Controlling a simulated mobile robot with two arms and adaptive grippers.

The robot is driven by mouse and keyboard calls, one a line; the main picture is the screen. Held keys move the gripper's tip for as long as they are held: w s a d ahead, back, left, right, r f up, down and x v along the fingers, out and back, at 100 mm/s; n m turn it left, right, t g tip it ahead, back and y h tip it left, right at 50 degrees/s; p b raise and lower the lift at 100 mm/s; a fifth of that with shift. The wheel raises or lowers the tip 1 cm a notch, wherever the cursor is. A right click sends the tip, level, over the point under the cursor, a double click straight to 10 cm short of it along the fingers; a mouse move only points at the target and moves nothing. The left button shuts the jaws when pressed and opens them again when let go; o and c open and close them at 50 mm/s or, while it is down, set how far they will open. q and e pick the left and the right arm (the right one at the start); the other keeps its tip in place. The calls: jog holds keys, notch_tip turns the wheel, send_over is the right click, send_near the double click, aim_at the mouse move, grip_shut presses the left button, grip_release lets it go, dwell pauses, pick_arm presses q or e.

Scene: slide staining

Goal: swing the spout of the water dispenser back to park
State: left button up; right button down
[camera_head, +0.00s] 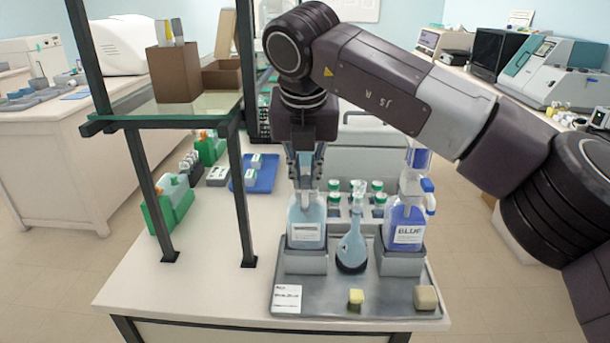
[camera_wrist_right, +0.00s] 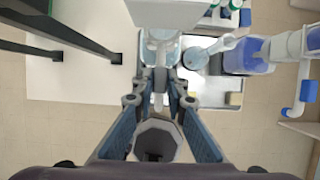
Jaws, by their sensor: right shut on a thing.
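The water dispenser (camera_head: 306,232) is a clear, pale blue bottle with a white label, standing upright in a grey holder on the metal tray. My right gripper (camera_head: 306,184) comes down from above onto its top and hides the pump head in the head view. In the right wrist view, the fingers of my right gripper (camera_wrist_right: 160,78) are closed on the pale spout (camera_wrist_right: 158,101), which points toward the bottom of the picture. My left gripper is not in view.
A blue dispenser (camera_head: 406,222) stands in the right holder. A yellow block (camera_head: 356,297) and a beige block (camera_head: 426,297) lie at the tray's front. A dark-framed glass shelf (camera_head: 205,106) rises at the left.

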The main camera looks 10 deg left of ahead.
jog(key=c, duration=1.9)
grip_release()
jog(key=shift+c, duration=0.2)
jog(key=shift+r, duration=0.15)
jog(key=v, duration=1.2)
